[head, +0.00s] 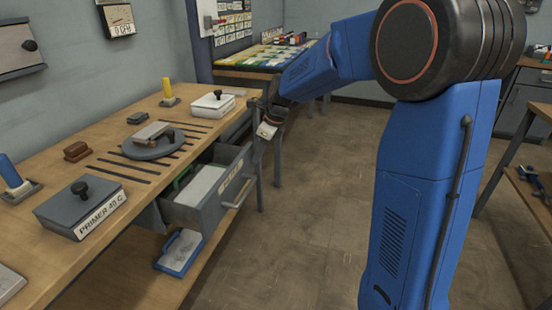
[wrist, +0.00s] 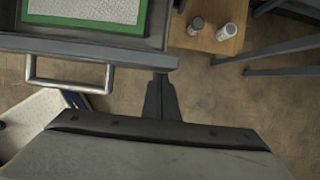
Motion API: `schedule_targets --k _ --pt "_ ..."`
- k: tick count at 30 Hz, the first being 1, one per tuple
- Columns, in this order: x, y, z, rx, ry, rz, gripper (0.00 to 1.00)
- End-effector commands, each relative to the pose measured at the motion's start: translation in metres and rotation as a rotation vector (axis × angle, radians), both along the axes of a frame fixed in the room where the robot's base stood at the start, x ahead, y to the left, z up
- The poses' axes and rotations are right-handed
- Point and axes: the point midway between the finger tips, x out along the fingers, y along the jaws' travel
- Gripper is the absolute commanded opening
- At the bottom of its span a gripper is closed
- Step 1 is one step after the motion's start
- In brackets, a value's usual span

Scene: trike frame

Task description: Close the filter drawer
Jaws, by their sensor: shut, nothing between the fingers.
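The filter drawer (head: 203,213) is a grey metal drawer under the workbench, pulled open, with a bar handle (head: 241,189) on its labelled front. Inside lie pale panels, one with a green frame. In the wrist view the drawer front (wrist: 130,59) crosses the upper left, with its handle (wrist: 71,83) below it and a green-framed panel (wrist: 87,14) inside. My gripper (head: 266,132) is above and beyond the drawer's far front corner in the head view. In the wrist view its dark, shut fingers (wrist: 161,80) appear by the front's right end; contact cannot be told.
The workbench (head: 100,180) bears a round plate (head: 152,147), a primer box (head: 80,207) and a white box (head: 212,104). A blue-edged tray (head: 180,252) lies below the drawer. Two small containers (wrist: 211,27) stand on wood. Floor (head: 300,230) right of the drawer is clear.

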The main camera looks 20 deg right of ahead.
Motion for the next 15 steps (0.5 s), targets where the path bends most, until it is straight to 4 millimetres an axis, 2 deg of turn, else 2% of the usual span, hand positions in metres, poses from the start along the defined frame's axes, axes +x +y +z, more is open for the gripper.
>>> schedule_targets --k 1,6,15 --pt "0.008 0.013 -0.001 0.0 0.0 0.005 0.0" --pt "0.032 0.045 -0.001 0.0 0.0 0.004 0.0" --pt "0.059 0.082 0.0 0.0 0.0 0.001 0.0"
